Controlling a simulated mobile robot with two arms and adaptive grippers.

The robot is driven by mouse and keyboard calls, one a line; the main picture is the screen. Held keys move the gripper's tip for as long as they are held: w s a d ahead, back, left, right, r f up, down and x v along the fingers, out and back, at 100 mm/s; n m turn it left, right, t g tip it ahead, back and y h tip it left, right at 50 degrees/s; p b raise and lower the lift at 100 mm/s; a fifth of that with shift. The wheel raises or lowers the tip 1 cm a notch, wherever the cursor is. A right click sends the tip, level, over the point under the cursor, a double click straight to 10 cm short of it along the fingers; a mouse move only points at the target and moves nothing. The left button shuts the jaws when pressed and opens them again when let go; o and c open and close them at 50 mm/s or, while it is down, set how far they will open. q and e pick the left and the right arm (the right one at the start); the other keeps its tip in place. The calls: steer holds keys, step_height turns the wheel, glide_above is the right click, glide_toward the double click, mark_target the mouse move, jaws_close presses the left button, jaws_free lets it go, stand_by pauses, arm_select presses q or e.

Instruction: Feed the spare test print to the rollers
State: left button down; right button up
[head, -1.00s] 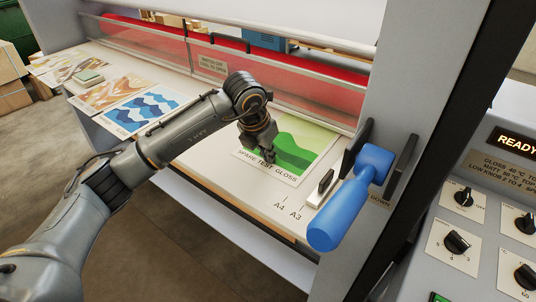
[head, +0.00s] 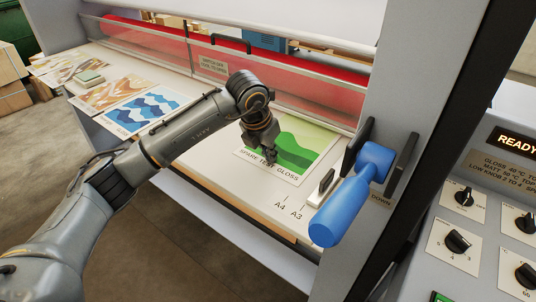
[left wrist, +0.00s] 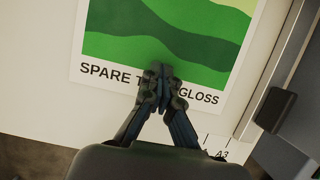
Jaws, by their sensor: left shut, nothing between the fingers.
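The spare test print (head: 312,133), a green landscape marked "SPARE TEST GLOSS", lies flat on the pale feed table (head: 222,184) in front of the rollers. It also fills much of the left wrist view (left wrist: 215,45). My left gripper (head: 271,160) is shut and empty, its fingertips over the print's lower edge by the lettering. In the left wrist view the fingertips (left wrist: 159,72) hide part of "TEST". I cannot tell whether they touch the sheet. The red roller (head: 290,83) lies behind a clear guard (head: 290,98) with a black handle. My right gripper is out of view.
A blue lever (head: 345,205) stands at the table's right end, beside a small side guide (head: 321,187) near the A4 and A3 marks. A blue wave print (head: 146,106) and other prints lie to the left. A control panel (head: 490,225) reads "READY".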

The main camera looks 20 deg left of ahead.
mark_target(293, 140)
arm_select(q)
steer(key=shift+w+d+f, duration=0.3)
steer(key=shift+w, duration=0.3)
steer(key=w, duration=0.2)
steer(key=w+d+b, duration=0.1)
steer(key=w, duration=0.1)
steer(key=shift+d, duration=0.1)
steer(key=shift+w+d+r, duration=0.1)
steer(key=shift+w+d, duration=0.05)
steer(key=shift+w, duration=0.25)
steer(key=shift+w+d, duration=0.25)
steer(key=shift+w, duration=0.45)
steer(key=shift+w+d, duration=0.2)
steer(key=shift+w, duration=0.55)
steer(key=shift+w+d+b, duration=0.25)
steer(key=shift+w+b, duration=0.05)
steer(key=shift+w, duration=0.15)
